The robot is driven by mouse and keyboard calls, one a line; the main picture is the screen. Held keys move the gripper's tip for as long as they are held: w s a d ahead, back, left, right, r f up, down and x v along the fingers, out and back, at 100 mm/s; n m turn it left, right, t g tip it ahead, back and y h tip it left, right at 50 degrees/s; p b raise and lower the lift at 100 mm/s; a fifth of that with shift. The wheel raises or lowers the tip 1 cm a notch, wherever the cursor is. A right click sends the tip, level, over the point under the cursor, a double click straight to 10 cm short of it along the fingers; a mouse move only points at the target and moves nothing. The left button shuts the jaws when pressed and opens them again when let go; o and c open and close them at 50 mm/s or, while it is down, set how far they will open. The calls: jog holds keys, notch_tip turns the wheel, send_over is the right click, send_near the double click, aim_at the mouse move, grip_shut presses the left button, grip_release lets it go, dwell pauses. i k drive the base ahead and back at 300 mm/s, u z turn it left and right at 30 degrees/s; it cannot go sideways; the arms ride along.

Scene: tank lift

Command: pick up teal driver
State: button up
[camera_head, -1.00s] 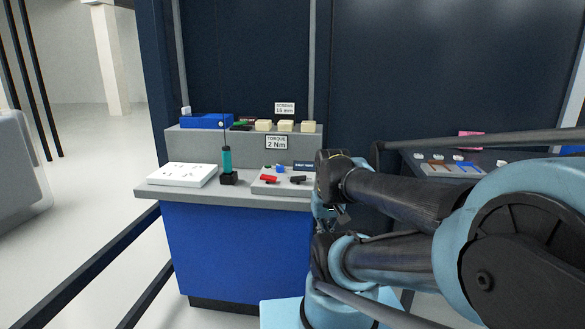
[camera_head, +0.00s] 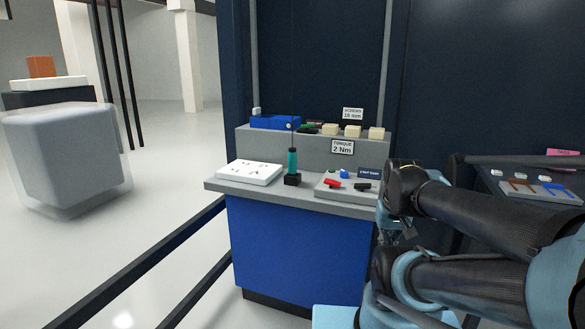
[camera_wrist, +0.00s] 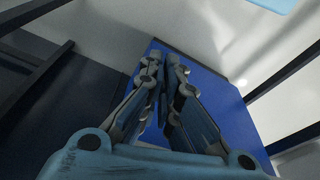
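The teal driver (camera_head: 292,162) stands upright in a small black holder (camera_head: 292,180) on the grey top of the workbench, with a thin dark line rising above it. In the head view my gripper is small, dark and mostly hidden among my arm links, to the right of the bench's front and well apart from the driver. In the wrist view my gripper (camera_wrist: 165,62) has its fingertips close together in front of the blue panel. Nothing shows between them, and I cannot tell whether they are fully shut. The driver is not in the wrist view.
A white block with holes (camera_head: 250,172) lies left of the driver. A grey tray (camera_head: 345,193) with red, blue and black parts lies right of it. A raised shelf (camera_head: 300,145) stands behind. Dark rails (camera_head: 150,262) run at front left. A grey rounded box (camera_head: 65,155) stands at left.

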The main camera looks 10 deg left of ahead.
aim_at(291, 155)
jog(key=u, duration=1.75)
jog(key=k, duration=1.5)
jog(key=z, duration=1.55)
jog(key=i, duration=1)
jog(key=u, duration=0.05)
